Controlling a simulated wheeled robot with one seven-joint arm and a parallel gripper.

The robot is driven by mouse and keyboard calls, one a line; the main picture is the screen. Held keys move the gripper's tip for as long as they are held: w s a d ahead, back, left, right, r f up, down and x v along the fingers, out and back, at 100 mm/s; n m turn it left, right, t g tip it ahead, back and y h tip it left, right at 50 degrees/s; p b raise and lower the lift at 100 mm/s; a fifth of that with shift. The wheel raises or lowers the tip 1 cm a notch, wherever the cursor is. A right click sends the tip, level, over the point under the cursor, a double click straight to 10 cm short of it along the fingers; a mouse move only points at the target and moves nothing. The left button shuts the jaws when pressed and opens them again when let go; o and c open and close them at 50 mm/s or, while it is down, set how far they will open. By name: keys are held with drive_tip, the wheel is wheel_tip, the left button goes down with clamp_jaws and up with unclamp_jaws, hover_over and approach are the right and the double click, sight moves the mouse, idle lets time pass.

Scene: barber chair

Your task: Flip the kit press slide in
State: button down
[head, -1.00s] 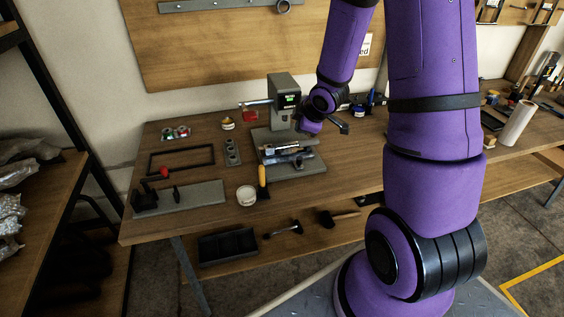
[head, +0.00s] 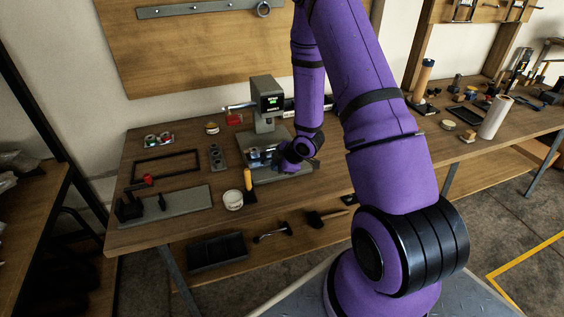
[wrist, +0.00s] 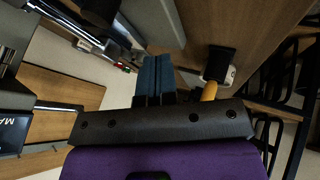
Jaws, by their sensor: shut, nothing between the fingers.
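The kit press (head: 268,103) stands on the bench with its grey head and lit green display. Its grey base plate (head: 262,179) reaches toward the front edge. A blue and silver assembly (head: 260,157) sits on the plate, where the slide seems to be; my wrist partly covers its right side. My gripper (wrist: 153,62) is shut and empty in the wrist view, its two dark blue fingers together beside the grey plate. In the head view my wrist is low over the right part of the press base. I cannot tell whether the fingertips touch anything.
A grey fixture plate (head: 182,205) and a black frame (head: 166,166) lie further left. A white roll (head: 495,117) stands far right. Bench right of my wrist is mostly clear.

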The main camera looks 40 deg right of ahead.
sight(260, 148)
drive_tip(key=x, duration=0.4)
drive_tip(key=shift+w+a+f, duration=0.1)
drive_tip(key=shift+w+f, duration=0.1)
drive_tip(key=shift+f, duration=0.1)
drive_tip(key=w, duration=0.1)
drive_tip(key=w+d, duration=0.1)
drive_tip(key=w, duration=0.1)
drive_tip(key=shift+r, duration=0.1)
drive_tip(key=shift+w+d, duration=0.1)
drive_tip(key=shift+w, duration=0.35)
drive_tip(key=w+d, duration=0.1)
drive_tip(key=w, duration=0.2)
drive_tip(key=w+d, duration=0.1)
drive_tip(key=w, duration=0.2)
drive_tip(key=w+d, duration=0.1)
drive_tip(key=w, duration=0.3)
drive_tip(key=shift+w+r, duration=0.1)
drive_tip(key=shift+w, duration=0.1)
